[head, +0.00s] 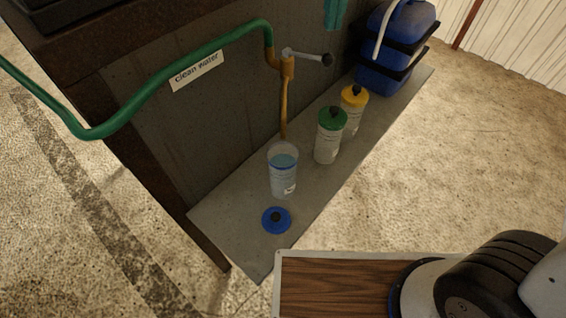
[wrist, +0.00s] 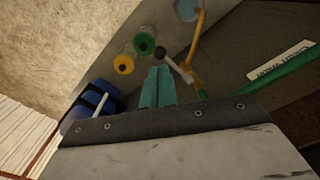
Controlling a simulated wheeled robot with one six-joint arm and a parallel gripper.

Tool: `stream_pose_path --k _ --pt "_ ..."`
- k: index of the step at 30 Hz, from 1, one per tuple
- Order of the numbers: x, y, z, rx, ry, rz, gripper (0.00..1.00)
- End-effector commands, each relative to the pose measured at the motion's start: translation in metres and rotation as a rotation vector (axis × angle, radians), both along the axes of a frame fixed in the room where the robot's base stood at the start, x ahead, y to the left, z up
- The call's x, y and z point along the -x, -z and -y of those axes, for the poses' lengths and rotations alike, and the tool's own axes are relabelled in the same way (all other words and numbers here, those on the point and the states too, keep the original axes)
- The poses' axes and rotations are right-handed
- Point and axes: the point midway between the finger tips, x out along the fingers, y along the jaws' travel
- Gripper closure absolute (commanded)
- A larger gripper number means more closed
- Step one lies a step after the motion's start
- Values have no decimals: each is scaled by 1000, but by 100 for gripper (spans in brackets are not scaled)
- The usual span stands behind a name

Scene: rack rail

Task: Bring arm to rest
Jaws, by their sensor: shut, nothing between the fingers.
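My gripper (wrist: 158,88) shows in the wrist view as two teal fingers lying side by side, shut and empty. In the head view the teal fingertips (head: 335,14) hang at the top edge, above the shelf and left of the blue containers; the rest of my arm there is out of frame. In the wrist view the fingers lie near the tap handle and the green-capped bottle, touching nothing that I can make out. A pale slab with a dark bolted strip fills the bottom of that view and hides the base of the fingers.
On the shelf (head: 231,222) stand an open clear bottle of water (head: 283,172), a green-capped bottle (head: 329,140), a yellow-capped bottle (head: 352,112) and blue containers (head: 387,70). A blue lid (head: 276,220) lies in front.

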Motion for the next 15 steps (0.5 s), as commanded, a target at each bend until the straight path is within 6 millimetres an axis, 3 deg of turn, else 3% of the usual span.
stream_pose_path --k 12,15 --pt "0 1 0 0 -5 0 100" --pt "7 13 4 12 -21 -21 100"
